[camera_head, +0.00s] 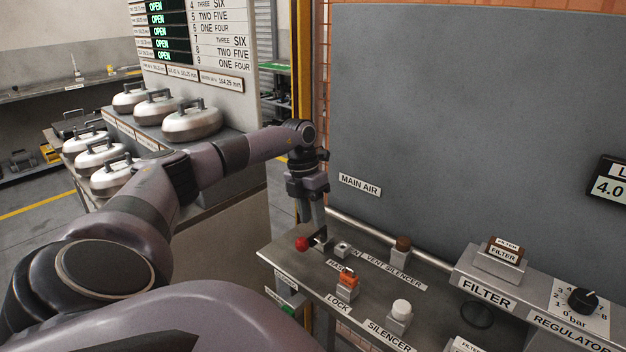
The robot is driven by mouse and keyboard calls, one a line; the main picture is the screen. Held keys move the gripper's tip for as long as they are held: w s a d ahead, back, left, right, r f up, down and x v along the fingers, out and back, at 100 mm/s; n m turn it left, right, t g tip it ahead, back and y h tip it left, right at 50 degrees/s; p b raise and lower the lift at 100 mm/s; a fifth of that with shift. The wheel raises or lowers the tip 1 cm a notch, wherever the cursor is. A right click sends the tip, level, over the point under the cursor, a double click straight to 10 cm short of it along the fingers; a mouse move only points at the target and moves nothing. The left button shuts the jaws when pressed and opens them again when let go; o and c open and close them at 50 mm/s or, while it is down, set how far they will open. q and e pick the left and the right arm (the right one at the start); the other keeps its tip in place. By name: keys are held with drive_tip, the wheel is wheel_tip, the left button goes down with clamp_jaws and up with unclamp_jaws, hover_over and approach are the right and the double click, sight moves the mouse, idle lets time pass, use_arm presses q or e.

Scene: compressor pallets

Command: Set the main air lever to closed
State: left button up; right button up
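The main air lever has a red knob (302,243) and a dark handle, low at the left end of the grey metal bench. A white MAIN AIR label (360,185) is on the grey panel above it. My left gripper (313,222) comes down from above with its fingertips just above and behind the red knob, close to the lever. The fingers hide part of the lever, and I cannot tell whether they touch it or how far apart they are. My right gripper is out of view.
The bench holds an orange lock piece (347,281), a white silencer (401,312), a brown-topped fitting (403,244) and a horizontal pipe behind. A raised filter and regulator box (485,293) stands right. Several curling stones (191,122) sit on shelves at left.

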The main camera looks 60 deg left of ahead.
use_arm(q)
drive_tip(key=r, duration=0.2)
drive_tip(key=a+r, duration=0.1)
drive_tip(key=r, duration=0.1)
drive_tip(key=shift+s, duration=0.15)
drive_tip(key=shift+d, duration=0.1)
idle(0.3)
